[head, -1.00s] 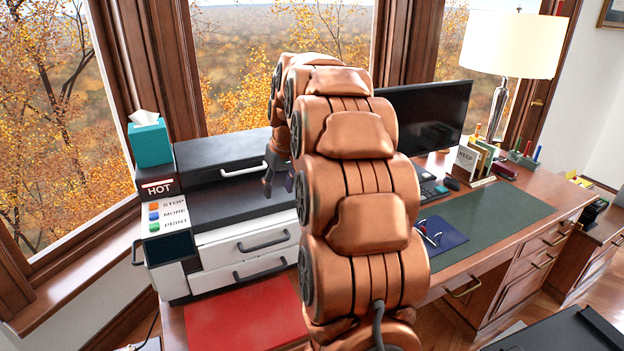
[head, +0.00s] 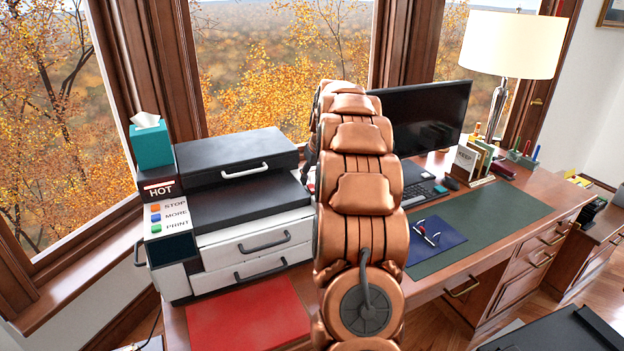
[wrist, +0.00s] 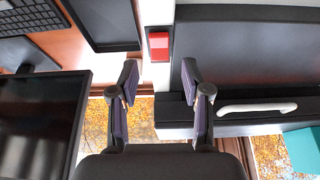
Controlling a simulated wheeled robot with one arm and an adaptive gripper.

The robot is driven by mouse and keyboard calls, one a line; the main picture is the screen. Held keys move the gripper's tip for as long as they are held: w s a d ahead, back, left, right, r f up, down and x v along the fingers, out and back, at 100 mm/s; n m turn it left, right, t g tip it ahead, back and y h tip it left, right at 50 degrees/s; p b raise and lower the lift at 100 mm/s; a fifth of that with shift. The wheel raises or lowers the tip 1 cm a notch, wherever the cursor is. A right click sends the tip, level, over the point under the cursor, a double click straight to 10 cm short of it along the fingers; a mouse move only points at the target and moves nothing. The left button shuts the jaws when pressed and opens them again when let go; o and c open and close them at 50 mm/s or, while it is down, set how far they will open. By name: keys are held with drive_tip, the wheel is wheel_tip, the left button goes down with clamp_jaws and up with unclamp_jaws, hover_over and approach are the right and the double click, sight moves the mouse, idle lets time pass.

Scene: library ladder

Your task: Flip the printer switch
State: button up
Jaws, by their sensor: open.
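The printer (head: 250,215) stands at the left end of the desk, black on top with white drawers. In the wrist view, a red switch (wrist: 158,45) in a black frame sits on a white strip beside the printer's dark body (wrist: 250,60). My gripper (wrist: 160,76) is open and empty, its two fingers apart on either side of the line to the switch. The switch lies beyond the fingertips, and no contact shows. In the head view, my arm hides most of the gripper, which is at the printer's right side.
A monitor (head: 425,115) and keyboard (head: 425,192) stand right of my arm; the monitor also shows close on the left in the wrist view (wrist: 40,120). A teal tissue box (head: 151,146) sits at the printer's back left. A red mat (head: 250,315) lies in front.

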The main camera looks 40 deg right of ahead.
sight(312, 189)
drive_tip(key=shift+p+x, duration=0.3)
drive_tip(key=shift+x, duration=1.15)
clamp_jaws()
